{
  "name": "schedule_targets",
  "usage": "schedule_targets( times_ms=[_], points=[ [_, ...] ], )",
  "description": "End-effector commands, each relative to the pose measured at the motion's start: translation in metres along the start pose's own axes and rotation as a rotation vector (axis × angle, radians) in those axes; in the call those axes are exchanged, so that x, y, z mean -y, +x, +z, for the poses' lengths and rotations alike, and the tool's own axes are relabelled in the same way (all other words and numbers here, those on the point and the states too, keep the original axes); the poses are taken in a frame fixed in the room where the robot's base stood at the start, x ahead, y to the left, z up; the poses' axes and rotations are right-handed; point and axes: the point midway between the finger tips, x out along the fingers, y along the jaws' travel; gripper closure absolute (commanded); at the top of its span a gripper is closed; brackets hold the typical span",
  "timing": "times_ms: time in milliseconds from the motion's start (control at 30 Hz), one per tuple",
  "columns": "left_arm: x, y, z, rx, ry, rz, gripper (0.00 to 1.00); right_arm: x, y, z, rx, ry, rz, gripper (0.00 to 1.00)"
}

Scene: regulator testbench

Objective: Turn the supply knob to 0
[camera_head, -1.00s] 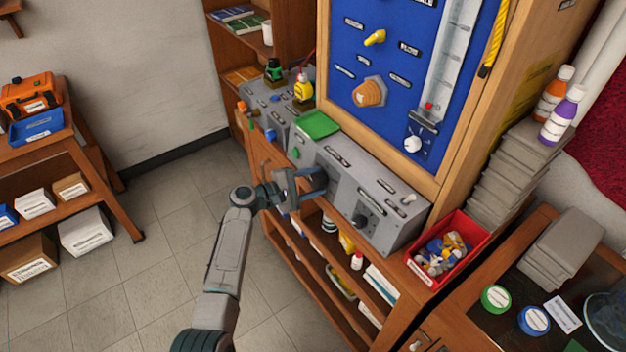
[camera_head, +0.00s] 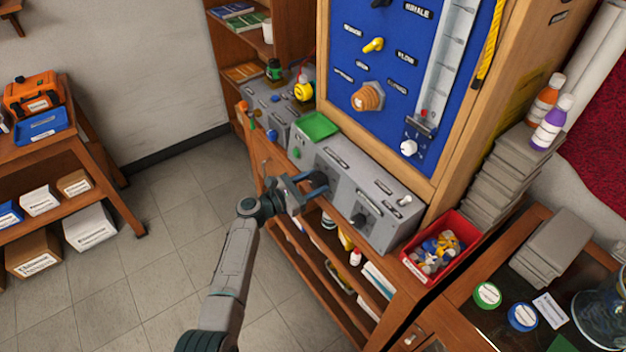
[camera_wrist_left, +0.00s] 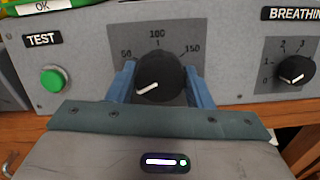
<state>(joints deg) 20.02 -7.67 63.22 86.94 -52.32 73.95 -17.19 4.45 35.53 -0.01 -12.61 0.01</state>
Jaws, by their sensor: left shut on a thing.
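The black round knob (camera_wrist_left: 160,78) sits on the grey panel of the testbench unit (camera_head: 372,190), beside a scale marked 50, 100 and 150. I take it for the supply knob; its name label does not show. Its white pointer line points to the lower left, below the 50 mark. No 0 mark is visible. My left gripper (camera_head: 312,184) is shut on this knob, with one blue finger on each side in the wrist view. In the head view the gripper mostly hides the knob. My right gripper is not in view.
A green TEST button (camera_wrist_left: 54,80) is left of the knob. A smaller breathing knob (camera_wrist_left: 295,70) is to the right. A green tray (camera_head: 318,126) lies on the unit, and a red bin (camera_head: 410,270) stands at its right end. Open floor (camera_head: 175,210) lies to the left.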

Motion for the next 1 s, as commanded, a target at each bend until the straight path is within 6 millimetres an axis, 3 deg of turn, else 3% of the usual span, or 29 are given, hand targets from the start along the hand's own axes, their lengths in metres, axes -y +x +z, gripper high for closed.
schedule_targets(
  times_ms=[767,800,867,1000],
  points=[
    [0.0009,-0.0005,-0.0015,-0.002,-0.099,0.019,0.76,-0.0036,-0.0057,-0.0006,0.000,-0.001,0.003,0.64],
    [0.0009,-0.0005,-0.0015,-0.002,-0.099,0.018,0.46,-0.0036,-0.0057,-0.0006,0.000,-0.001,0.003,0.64],
    [0.0009,-0.0005,-0.0014,-0.001,-0.098,0.018,0.34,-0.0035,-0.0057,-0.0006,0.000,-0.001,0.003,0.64],
    [0.0006,-0.0004,-0.0009,-0.001,-0.097,0.018,0.32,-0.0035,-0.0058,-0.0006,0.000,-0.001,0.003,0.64]
  ],
)
